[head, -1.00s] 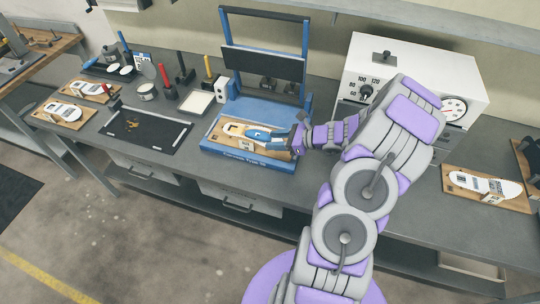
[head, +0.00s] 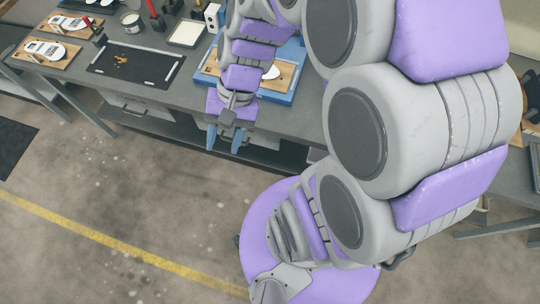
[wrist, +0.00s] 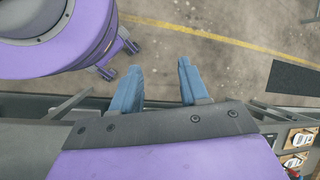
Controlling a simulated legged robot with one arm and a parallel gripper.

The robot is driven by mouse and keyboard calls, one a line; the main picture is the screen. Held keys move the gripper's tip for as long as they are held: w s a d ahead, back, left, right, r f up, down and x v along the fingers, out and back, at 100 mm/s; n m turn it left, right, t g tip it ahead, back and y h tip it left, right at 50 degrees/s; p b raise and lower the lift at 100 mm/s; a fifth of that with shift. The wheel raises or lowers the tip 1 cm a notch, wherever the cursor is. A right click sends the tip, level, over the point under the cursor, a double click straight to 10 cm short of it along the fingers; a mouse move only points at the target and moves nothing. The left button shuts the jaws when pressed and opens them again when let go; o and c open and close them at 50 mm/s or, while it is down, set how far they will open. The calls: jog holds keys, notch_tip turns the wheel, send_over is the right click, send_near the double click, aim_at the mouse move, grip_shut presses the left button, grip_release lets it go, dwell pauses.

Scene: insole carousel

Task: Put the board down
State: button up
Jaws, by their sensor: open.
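The wooden board (head: 208,70) rests in the blue press (head: 290,88) on the grey bench. My arm covers much of it in the head view, and only its left corner and a strip on the right with a bit of white insole show. My gripper (head: 224,139) is open and empty, pointing down in front of the bench edge, clear of the board. In the wrist view the two blue fingers of my gripper (wrist: 160,90) stand apart with only the floor beyond them.
Two boards with white insoles, a nearer one (head: 30,58) and a farther one (head: 78,22), lie at the bench's left end. A black mat (head: 130,80) and a pale square tray (head: 187,34) lie left of the press. The floor in front, with a yellow line (head: 110,246), is clear.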

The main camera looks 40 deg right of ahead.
jog(key=s+d+r+n+h, duration=0.2)
jog(key=s+d+n+h, duration=0.2)
jog(key=s, duration=0.6)
jog(key=shift+s+d+r+n+h, duration=0.2)
jog(key=shift+s+d+n+h, duration=0.1)
jog(key=shift+n+h, duration=0.6)
